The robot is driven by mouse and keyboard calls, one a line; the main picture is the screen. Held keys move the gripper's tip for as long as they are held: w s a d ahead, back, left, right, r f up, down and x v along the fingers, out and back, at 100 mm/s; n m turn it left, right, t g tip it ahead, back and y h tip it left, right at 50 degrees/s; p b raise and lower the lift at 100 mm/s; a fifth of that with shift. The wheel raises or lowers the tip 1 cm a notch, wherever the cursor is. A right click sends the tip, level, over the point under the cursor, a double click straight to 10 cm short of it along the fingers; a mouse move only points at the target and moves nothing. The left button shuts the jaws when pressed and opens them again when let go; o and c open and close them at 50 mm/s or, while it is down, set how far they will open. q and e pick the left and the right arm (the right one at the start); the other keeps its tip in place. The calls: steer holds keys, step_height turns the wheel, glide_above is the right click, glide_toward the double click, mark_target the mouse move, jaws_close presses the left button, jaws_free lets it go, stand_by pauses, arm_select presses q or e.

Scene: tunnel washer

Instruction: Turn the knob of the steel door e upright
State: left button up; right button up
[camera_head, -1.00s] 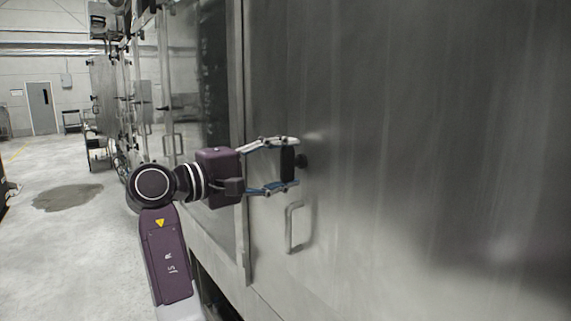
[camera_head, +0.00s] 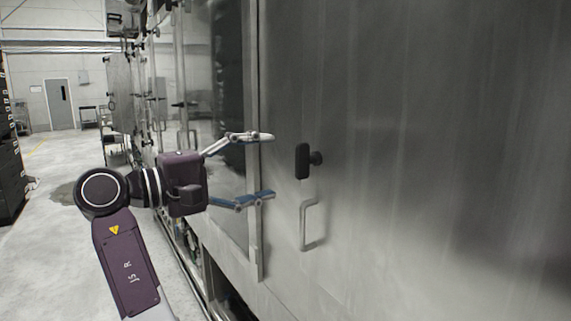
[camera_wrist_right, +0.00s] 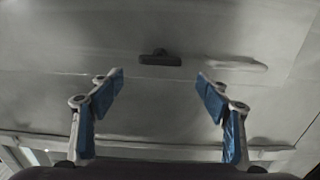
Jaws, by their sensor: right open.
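The steel door (camera_head: 420,180) fills the right of the head view. Its black knob (camera_head: 302,161) stands upright, with its long side vertical, on a short black stem. In the right wrist view the knob (camera_wrist_right: 160,60) shows ahead, beyond the fingertips and between them. My right gripper (camera_head: 270,166) is open and empty, left of the knob and apart from it. Its blue-padded fingers (camera_wrist_right: 160,75) are spread wide in the wrist view. My left gripper is not in view.
A metal pull handle (camera_head: 305,225) sits on the door just below the knob and also shows in the wrist view (camera_wrist_right: 236,62). The door's left edge and frame (camera_head: 255,240) stand behind the fingers. Open concrete floor (camera_head: 45,165) lies at the left.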

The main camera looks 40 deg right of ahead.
steer(key=shift+w+a, duration=0.15)
steer(key=shift+a, duration=1.4)
